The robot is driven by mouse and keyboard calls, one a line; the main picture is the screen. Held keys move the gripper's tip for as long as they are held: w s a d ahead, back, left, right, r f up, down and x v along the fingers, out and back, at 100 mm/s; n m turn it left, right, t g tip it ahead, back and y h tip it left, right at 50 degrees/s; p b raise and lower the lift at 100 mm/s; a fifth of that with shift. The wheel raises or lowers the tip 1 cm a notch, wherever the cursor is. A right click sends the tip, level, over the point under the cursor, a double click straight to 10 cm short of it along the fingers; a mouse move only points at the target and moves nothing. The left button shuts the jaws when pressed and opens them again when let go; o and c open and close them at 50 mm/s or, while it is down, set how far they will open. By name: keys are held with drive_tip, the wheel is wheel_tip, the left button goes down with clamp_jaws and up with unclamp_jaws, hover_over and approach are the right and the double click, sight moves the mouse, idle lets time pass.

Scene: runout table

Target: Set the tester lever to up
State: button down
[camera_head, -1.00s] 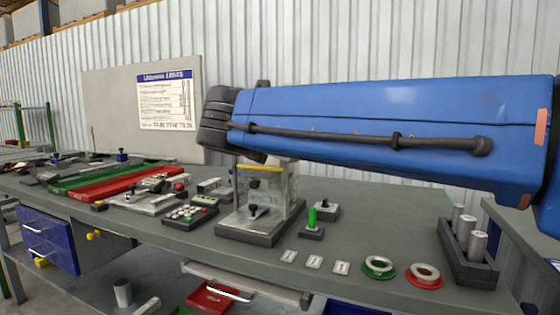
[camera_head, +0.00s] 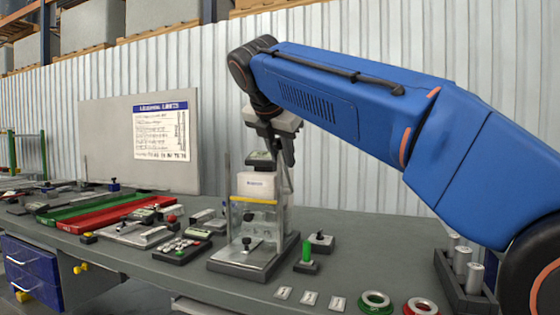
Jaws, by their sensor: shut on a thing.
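The tester (camera_head: 256,187) stands mid-table on a dark base, with a white labelled head, a yellow stripe and clear walls below. A small dark display box sits on top of the head. My gripper (camera_head: 287,160) reaches down at the upper right side of the tester. Its fingers are closed on the tester lever, which they mostly hide. A slim grey part shows below the fingers along the tester's right edge. I cannot read the lever's exact angle.
A green ring (camera_head: 375,301) and a rack of metal cylinders (camera_head: 467,272) are at the right.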

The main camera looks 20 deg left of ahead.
drive_tip(key=shift+w+r, duration=0.4)
drive_tip(key=shift+w, duration=0.35)
drive_tip(key=c, duration=1.4)
unclamp_jaws()
drive_tip(key=shift+c, duration=0.2)
drive_tip(key=v, duration=1.7)
drive_tip(key=shift+s+d+r, duration=0.1)
drive_tip(key=shift+s, duration=0.1)
